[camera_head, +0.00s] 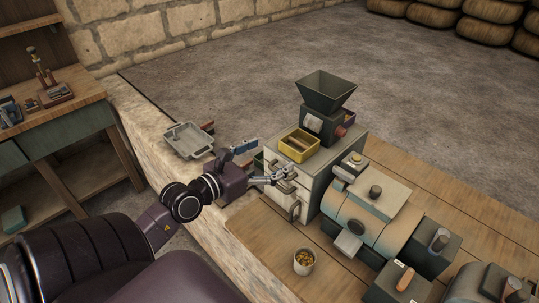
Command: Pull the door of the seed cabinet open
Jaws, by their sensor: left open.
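The seed cabinet (318,188) is a pale grey box on the wooden platform, right of centre. Its front faces left, toward my arm. A curved metal handle (295,211) is on the lower front, and the door there looks flush with the cabinet. Another handle (287,184) is higher on the front, partly hidden by a finger. My left gripper (267,163) is open, with its fingers spread just left of the cabinet front. One finger overlaps the upper handle; I cannot tell if it touches. My right gripper is not in view.
A dark hopper mill (326,105) and a yellow tray (299,143) stand on the cabinet. Motor-like machinery (375,215) stands close on its right. A cup of grain (304,262) stands in front. A grey metal tray (187,139) lies on the stone ledge behind my gripper.

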